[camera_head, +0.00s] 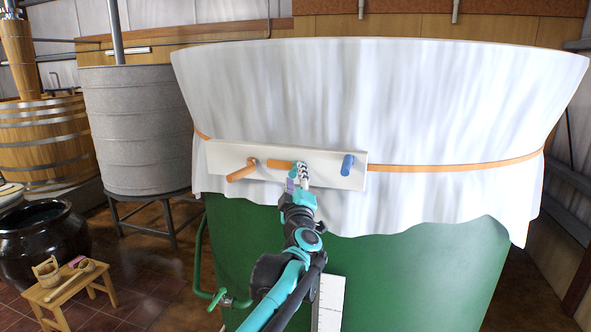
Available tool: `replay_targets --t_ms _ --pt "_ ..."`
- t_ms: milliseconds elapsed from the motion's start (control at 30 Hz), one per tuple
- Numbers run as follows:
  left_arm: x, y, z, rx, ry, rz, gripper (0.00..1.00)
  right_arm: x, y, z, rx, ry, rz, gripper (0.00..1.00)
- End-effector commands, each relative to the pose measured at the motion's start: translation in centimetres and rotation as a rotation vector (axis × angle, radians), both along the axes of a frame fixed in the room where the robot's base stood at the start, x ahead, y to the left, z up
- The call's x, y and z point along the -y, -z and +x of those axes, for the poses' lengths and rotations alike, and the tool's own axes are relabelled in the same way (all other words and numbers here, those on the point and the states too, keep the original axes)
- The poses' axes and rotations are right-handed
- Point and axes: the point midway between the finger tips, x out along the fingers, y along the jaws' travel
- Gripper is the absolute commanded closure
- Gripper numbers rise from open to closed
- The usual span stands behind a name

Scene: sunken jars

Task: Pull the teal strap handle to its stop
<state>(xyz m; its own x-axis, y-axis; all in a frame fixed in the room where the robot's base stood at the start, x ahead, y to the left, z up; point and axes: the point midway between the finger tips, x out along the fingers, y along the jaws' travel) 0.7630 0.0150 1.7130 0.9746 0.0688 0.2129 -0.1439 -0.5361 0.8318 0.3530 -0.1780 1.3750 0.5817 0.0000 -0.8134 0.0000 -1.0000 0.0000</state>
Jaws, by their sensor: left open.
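A white panel (328,179) is fixed across the front of a large cloth-covered green tank (400,265). It bears an angled orange handle (241,171) at the left, a level orange bar (279,164) near the middle and a blue handle (347,165) at the right. My left gripper (300,172) is open at the middle of the panel, by the right end of the orange bar. Whether it touches anything there is too small to tell. I cannot make out a teal strap handle apart from my teal gripper, which covers that spot. My right gripper is out of view.
An orange band (455,167) holds the white cloth (400,95) around the tank. A green pipe (200,262) runs down its left side. A grey drum (135,130), a black jar (40,243) and a small wooden stool (62,290) stand to the left.

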Motion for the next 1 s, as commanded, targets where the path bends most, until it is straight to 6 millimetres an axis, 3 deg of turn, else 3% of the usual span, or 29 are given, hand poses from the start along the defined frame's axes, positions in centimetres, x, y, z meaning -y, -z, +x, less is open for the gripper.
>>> replay_targets --t_ms 200,500,533,667,700,867,1000 --pt "-0.2 -0.6 2.4 0.0 0.0 0.0 0.59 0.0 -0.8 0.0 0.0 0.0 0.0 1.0" --pt "-0.2 -0.6 2.8 -0.001 0.001 0.0 0.59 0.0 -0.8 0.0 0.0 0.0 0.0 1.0" --pt "-0.2 -0.6 2.8 -0.001 0.001 0.0 0.62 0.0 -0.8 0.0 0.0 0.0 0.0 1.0" --pt "-0.2 -0.6 2.8 -0.001 0.001 0.0 0.96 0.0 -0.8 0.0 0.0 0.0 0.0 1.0" --pt "-0.2 -0.6 2.8 -0.001 0.001 0.0 1.0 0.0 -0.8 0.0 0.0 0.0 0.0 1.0" --pt "-0.1 -0.6 2.8 -0.001 0.001 0.0 1.0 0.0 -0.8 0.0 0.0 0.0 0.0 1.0" --pt "1.9 -0.5 2.3 0.001 0.004 0.0 1.0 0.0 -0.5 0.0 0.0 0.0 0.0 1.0"
